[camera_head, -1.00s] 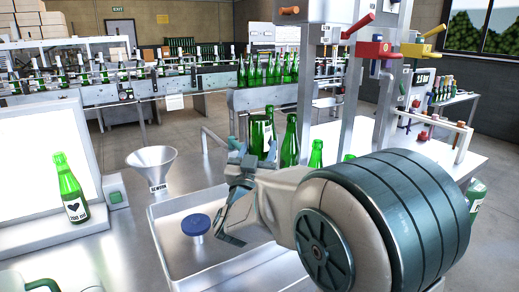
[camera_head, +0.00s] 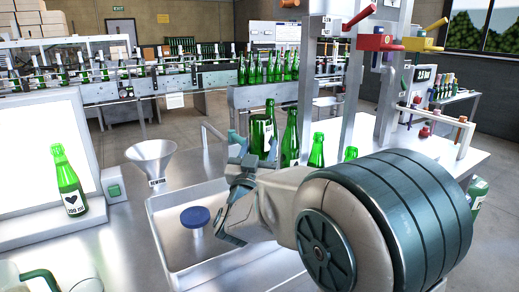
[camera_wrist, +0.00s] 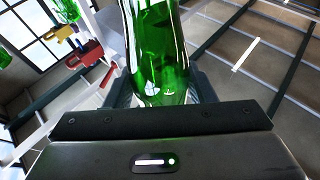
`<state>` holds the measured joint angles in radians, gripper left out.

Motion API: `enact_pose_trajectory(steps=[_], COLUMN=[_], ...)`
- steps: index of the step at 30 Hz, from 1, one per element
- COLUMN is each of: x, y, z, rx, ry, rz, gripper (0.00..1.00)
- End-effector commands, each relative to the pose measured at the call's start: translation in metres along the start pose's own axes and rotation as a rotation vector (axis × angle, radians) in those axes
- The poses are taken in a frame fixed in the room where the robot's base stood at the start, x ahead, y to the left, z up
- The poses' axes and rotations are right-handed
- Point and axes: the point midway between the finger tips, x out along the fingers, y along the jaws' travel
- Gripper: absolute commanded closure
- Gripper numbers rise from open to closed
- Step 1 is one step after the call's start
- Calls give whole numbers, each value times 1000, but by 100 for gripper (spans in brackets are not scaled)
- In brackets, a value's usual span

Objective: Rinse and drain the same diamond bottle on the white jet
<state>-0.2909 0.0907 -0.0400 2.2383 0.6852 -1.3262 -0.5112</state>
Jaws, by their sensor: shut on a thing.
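My gripper (camera_head: 240,185) is shut on a green bottle (camera_head: 262,135) and holds it beyond the right rear of the metal basin. In the wrist view the green glass (camera_wrist: 160,50) stands between the jaws. The basin (camera_head: 170,262) holds a blue round-topped fixture (camera_head: 195,217), apart from and in front of my gripper. I cannot make out a white jet.
A heart-labelled green bottle (camera_head: 68,185) stands by the lit white panel (camera_head: 40,150). A metal funnel (camera_head: 152,157) is behind the basin. Several green bottles stand close to the right of my gripper, including one bottle (camera_head: 291,138). Metal posts (camera_head: 355,95) rise behind them.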

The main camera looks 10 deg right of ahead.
Motion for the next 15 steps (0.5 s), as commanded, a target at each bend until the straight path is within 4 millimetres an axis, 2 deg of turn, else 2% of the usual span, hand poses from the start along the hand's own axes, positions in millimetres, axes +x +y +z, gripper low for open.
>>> enact_pose_trajectory(steps=[15], x=[-4], y=[0], z=[9], rx=[1], ry=[2], rz=[0], gripper=[84])
